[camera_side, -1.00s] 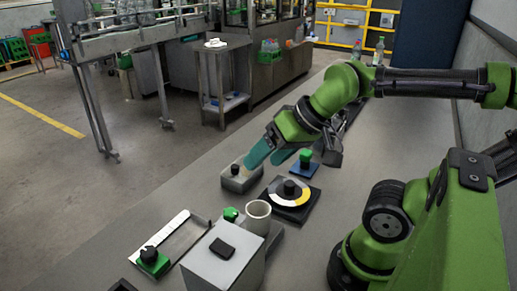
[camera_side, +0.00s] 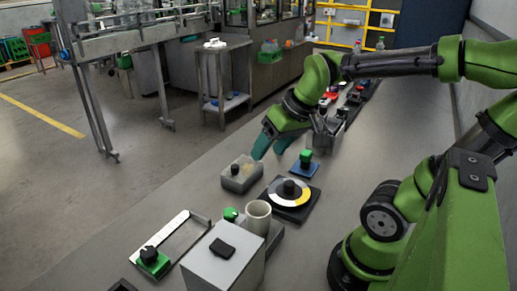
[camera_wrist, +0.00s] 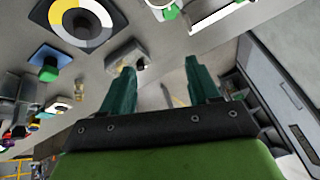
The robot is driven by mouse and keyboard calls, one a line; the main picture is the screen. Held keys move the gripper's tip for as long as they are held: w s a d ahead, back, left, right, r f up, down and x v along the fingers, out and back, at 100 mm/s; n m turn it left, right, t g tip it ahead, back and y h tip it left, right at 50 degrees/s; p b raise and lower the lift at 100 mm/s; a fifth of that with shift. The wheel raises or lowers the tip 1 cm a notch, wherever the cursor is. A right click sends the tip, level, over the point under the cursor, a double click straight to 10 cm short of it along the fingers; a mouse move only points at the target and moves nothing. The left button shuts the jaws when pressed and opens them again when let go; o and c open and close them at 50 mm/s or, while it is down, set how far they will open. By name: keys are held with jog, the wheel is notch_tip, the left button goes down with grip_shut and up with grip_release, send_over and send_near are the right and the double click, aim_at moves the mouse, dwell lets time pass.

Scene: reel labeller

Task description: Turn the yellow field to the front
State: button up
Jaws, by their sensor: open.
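The dial is a disc with white, grey and yellow fields and a black knob in its centre, set on a black square base (camera_side: 272,207). In the side view the yellow field (camera_side: 303,201) lies on the disc's lower right part. The dial (camera_wrist: 98,40) also shows at the top left of the wrist view, cut by the picture edge. My gripper (camera_side: 273,148) is open and empty. It hangs above the bench behind the dial, apart from it, near a grey box. Both teal fingers show spread in the wrist view (camera_wrist: 158,75).
The grey box with a black knob (camera_side: 240,178) and a blue base with a green knob (camera_side: 306,165) stand close to the dial. A cup (camera_side: 257,217), a white box (camera_side: 222,268) and a tray with a green-based knob (camera_side: 153,262) stand in front. The bench's left strip is clear.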

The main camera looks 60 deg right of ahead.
jog(key=w+d+f+n+g, duration=0.1)
jog(key=d+n+g, duration=0.1)
jog(key=d+n, duration=0.45)
jog(key=n+g, duration=0.3)
jog(key=n, duration=1.3)
send_over(289, 183)
jog(key=f, duration=0.1)
jog(key=shift+m+h, duration=0.25)
jog(key=shift+h, duration=0.05)
notch_tip(289, 183, down, 16)
jog(key=shift+c, duration=0.2)
jog(key=c, duration=1)
